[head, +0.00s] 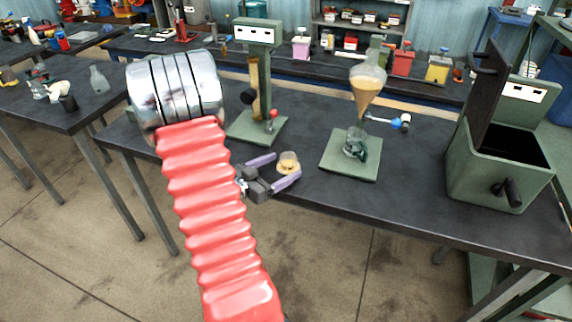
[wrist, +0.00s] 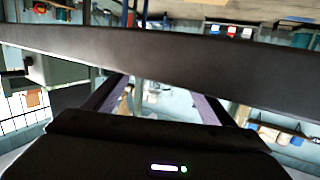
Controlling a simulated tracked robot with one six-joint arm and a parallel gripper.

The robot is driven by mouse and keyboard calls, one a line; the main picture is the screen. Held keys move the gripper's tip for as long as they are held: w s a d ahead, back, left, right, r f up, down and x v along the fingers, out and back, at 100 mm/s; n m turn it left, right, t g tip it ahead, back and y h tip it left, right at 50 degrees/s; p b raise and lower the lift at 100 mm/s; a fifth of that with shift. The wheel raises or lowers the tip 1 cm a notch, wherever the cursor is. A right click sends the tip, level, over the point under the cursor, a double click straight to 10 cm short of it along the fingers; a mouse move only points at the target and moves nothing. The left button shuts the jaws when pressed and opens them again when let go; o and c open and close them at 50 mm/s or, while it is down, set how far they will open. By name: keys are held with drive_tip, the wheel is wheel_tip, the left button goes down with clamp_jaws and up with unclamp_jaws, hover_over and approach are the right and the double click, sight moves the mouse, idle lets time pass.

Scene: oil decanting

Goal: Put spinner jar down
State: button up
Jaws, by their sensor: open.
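A small clear jar (head: 288,162) with a little amber liquid low in it is at the front edge of the dark workbench (head: 320,195) in the head view; I take it for the spinner jar. It looks upright. My gripper (head: 285,169) reaches in from the left, with its two purple fingers spread on either side of the jar. The jaws are open, and I cannot tell whether either finger touches the glass. In the wrist view the purple fingers (wrist: 158,103) stand apart, and the jar cannot be made out clearly between them.
A green stand with a gauge (head: 257,85) is behind the jar. To its right, a funnel of amber liquid (head: 366,88) hangs over a glass beaker (head: 356,145) on a green base. A green box with a crank (head: 497,170) stands at the right. Bare bench lies between them.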

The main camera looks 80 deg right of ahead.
drive_tip(key=v, duration=0.9)
idle(0.8)
